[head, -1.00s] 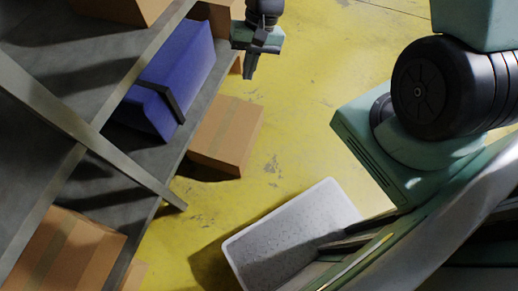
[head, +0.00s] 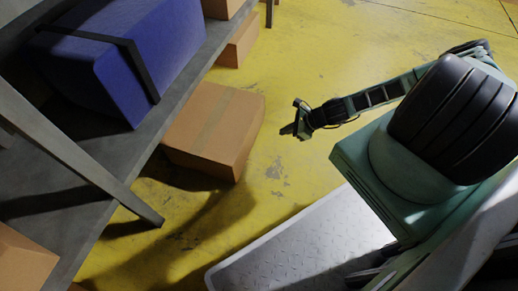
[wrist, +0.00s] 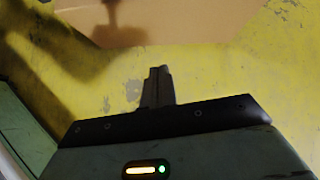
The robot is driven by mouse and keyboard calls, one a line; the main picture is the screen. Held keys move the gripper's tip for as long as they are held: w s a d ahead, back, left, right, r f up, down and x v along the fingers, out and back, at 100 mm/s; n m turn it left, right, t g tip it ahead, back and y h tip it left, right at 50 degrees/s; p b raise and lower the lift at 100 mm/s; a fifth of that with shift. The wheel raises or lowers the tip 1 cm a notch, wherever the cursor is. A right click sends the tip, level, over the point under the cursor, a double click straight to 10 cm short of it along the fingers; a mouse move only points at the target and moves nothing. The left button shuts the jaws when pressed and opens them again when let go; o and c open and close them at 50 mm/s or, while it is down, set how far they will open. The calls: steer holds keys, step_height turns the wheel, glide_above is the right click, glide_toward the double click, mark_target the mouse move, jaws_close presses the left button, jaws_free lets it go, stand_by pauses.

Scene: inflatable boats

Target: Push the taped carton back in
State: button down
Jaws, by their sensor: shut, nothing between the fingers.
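A brown taped carton (head: 216,125) with a paler tape strip along its top stands on the yellow floor, jutting out from under the lower shelf. Its rear part is hidden by the shelf. It also shows at the top of the wrist view (wrist: 180,18), cut off by the frame. My gripper (head: 287,131) is to the right of the carton, pointing toward it, with a gap of floor between. The fingers (wrist: 157,75) are together and empty in the wrist view. The gripper's shadow falls on the carton's face there.
A blue strapped bundle (head: 120,65) lies on the grey shelf (head: 170,105) above the carton. A slanted shelf brace (head: 85,170) sticks out nearby. Another carton (head: 240,42) stands on the floor farther back. Floor (head: 340,50) behind my arm is clear.

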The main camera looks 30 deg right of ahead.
mark_target(252, 140)
steer(key=w+a+f+b, duration=0.1)
steer(key=f+b, duration=0.1)
steer(key=f, duration=0.2)
steer(key=w+a+f+m+b, duration=0.1)
steer(key=w+f+b, duration=0.1)
steer(key=f+b, duration=0.1)
steer(key=w+a+f+m+b, duration=0.1)
steer(key=w+a+f+b, duration=0.1)
steer(key=f, duration=0.3)
steer(key=shift+w+t+h, duration=0.25)
steer(key=shift+t+h, duration=0.05)
steer(key=shift+t, duration=0.1)
steer(key=shift+w+a+r+b, duration=0.2)
steer(key=shift+w+a+b, duration=0.55)
steer(key=shift+w+a, duration=0.15)
steer(key=shift+w+a+r, duration=0.2)
steer(key=shift+w+a, duration=0.15)
steer(key=shift+w, duration=0.25)
